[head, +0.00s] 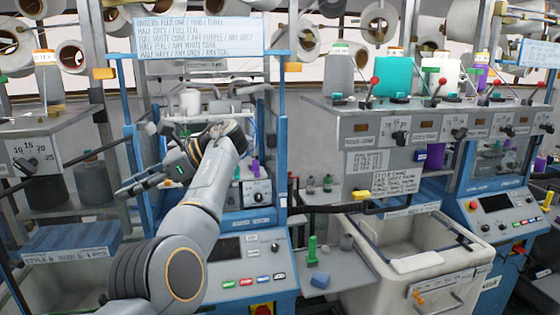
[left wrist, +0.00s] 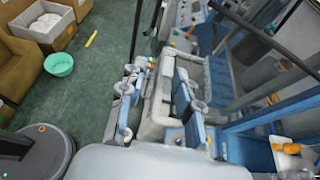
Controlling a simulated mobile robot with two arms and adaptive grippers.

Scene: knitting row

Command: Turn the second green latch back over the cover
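My left gripper (head: 142,180) reaches in front of the blue-framed machine (head: 282,150), over its left part. In the left wrist view its two fingers (left wrist: 160,98) stand apart, with a pale frame-like part showing in the gap. I see no contact with that part and nothing clearly held. I cannot pick out the green latches or the cover for sure in either view. My left arm and gripper hide part of the machine's middle. My right gripper is in neither view.
A control panel (head: 243,266) with coloured buttons lies below my arm. A green peg (head: 312,248) and a blue block (head: 320,280) sit on a shelf to the right, beside a white bin (head: 470,262). A teal bowl (left wrist: 59,64) is on the floor.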

